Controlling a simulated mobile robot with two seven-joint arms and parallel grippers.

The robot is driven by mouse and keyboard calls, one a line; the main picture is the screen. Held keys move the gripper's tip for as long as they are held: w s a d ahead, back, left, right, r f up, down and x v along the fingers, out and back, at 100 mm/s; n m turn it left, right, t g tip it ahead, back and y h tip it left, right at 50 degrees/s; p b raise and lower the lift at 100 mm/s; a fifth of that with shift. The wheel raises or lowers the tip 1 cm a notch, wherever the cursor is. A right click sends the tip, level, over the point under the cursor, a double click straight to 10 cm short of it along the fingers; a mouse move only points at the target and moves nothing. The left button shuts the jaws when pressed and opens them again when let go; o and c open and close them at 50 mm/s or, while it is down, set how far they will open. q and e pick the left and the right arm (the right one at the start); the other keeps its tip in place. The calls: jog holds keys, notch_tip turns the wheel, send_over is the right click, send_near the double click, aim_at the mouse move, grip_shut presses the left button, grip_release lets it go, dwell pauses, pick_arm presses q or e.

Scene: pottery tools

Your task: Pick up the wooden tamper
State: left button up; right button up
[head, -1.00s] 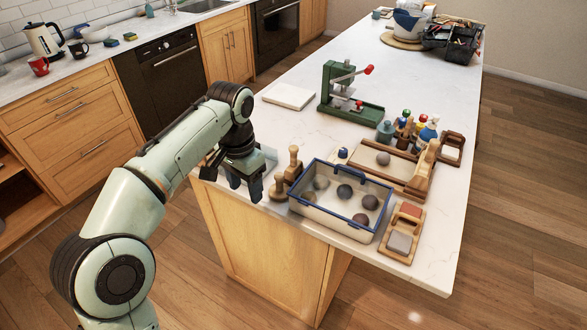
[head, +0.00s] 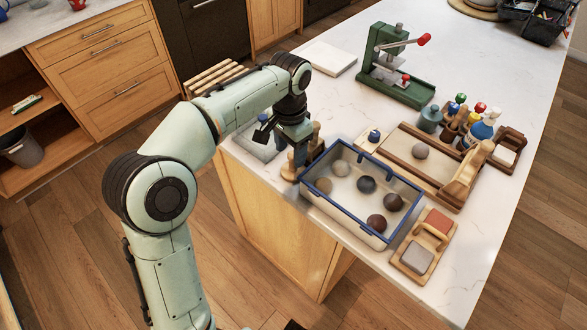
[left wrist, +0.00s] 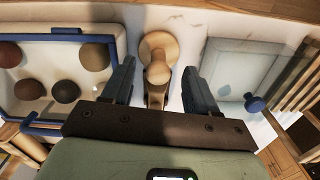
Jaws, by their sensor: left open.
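The wooden tamper (head: 290,168), with a round base and a knobbed handle, stands on the near edge of the white counter, left of the blue-rimmed crate. In the left wrist view the tamper (left wrist: 158,43) shows between and just beyond the two fingers. My left gripper (head: 292,148) is above it and partly hides it in the head view. In the left wrist view the left gripper (left wrist: 157,72) is open, with a finger on each side of the tamper and visible gaps. A second wooden piece (head: 317,133) stands close behind. My right gripper is not in view.
The blue-rimmed crate (head: 331,207) with several clay balls stands just right of the gripper. A pale board with a blue knob (left wrist: 255,103) lies on the other side. A green press (head: 395,85) and a wooden tray (head: 395,150) are farther back.

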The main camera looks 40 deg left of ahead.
pick_arm(q)
jog(key=shift+w+d+f+b, duration=0.1)
jog(key=shift+w+f+b, duration=0.1)
jog(key=shift+f, duration=1.15)
jog(key=shift+w+f+b, duration=0.2)
jog(key=shift+f, duration=1.15)
grip_shut()
